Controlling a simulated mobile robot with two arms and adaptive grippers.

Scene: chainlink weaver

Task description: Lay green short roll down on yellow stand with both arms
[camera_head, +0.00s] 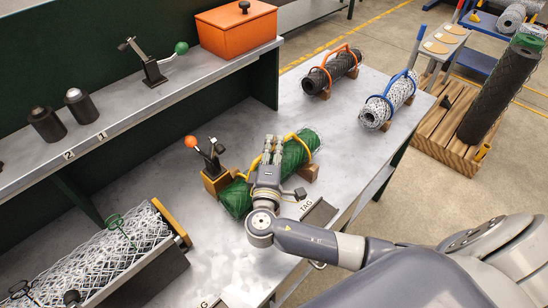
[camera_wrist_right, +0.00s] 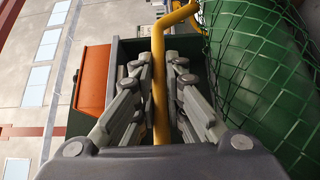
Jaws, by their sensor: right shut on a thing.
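The green short roll (camera_head: 237,198), wrapped in mesh, lies level over the grey bench at centre in the head view. It fills the right side of the right wrist view (camera_wrist_right: 262,75). A yellow bar handle (camera_head: 305,139) arches along it. My right gripper (camera_head: 272,148) is above the roll's middle, shut on this yellow bar, which runs between the fingers in the wrist view (camera_wrist_right: 159,75). Wooden blocks (camera_head: 309,173) show beside and under the roll; I cannot tell whether it rests fully on them. The gripper hides the roll's middle. My left gripper is out of view.
A toggle clamp with an orange knob (camera_head: 191,142) stands close behind the roll. A black roll (camera_head: 343,68) and a white mesh roll (camera_head: 373,116) lie to the right. A shelf with an orange box (camera_head: 235,30) is behind. A TAG plate (camera_head: 320,213) lies at the front edge.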

